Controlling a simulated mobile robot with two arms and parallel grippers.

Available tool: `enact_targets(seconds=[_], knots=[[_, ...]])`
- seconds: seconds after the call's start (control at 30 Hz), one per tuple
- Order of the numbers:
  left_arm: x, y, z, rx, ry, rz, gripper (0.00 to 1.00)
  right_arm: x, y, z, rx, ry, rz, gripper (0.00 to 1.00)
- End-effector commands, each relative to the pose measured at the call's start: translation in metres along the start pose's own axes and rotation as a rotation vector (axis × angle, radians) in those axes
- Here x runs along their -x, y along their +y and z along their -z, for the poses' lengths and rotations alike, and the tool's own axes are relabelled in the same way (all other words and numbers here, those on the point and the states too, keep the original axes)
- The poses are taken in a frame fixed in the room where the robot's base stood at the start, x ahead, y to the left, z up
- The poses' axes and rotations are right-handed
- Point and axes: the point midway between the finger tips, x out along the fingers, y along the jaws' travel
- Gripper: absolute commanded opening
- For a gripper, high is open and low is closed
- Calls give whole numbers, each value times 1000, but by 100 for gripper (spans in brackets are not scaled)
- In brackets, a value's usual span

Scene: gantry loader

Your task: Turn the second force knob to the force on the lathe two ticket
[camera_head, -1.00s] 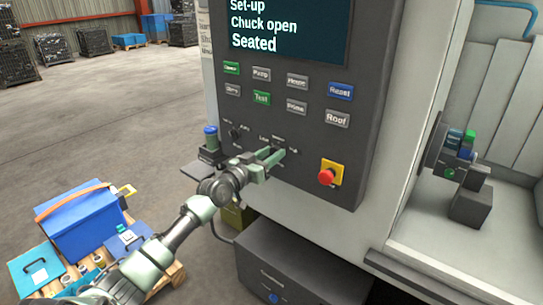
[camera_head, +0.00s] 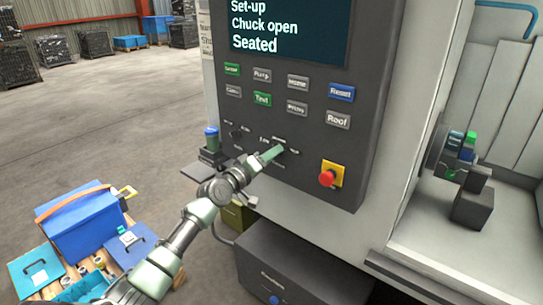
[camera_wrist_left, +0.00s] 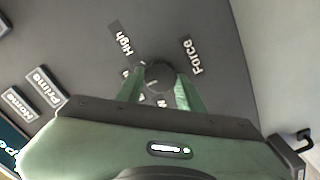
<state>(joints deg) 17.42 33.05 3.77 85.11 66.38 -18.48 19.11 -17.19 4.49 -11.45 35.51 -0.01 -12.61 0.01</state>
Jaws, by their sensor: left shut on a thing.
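My left gripper (camera_head: 275,153) reaches the lower part of the dark control panel (camera_head: 300,128). In the left wrist view my left gripper (camera_wrist_left: 160,88) has its two green fingers on either side of a round dark knob (camera_wrist_left: 159,75), shut on it. Labels reading "High" and "Force" stand near this knob; other labels are partly hidden by the fingers. In the head view the gripper covers the knob. Another dark knob (camera_head: 236,133) sits to the left on the panel. My right gripper is not in view. I see no readable lathe two ticket.
A red emergency button on a yellow plate (camera_head: 328,175) is right of the gripper. Rows of push buttons, including Reset (camera_head: 341,93), and a screen (camera_head: 283,31) are above. A chuck (camera_head: 440,143) shows at right. A blue case (camera_head: 83,225) stands at lower left.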

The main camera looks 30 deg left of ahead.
Motion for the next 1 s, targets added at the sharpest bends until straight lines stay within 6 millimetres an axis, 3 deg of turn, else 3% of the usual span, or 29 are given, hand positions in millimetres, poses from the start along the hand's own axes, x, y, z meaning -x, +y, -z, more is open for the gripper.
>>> enact_targets(seconds=[0.67,0.7,0.73,0.77,1.0], knots=[[0,-1,0,60,0,2,0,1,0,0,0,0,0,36],[0,-1,0,59,0,1,46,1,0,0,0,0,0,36],[0,-1,0,59,0,1,54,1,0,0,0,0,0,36],[0,-1,0,59,0,1,59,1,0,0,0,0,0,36],[0,-1,0,59,0,1,59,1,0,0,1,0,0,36]])
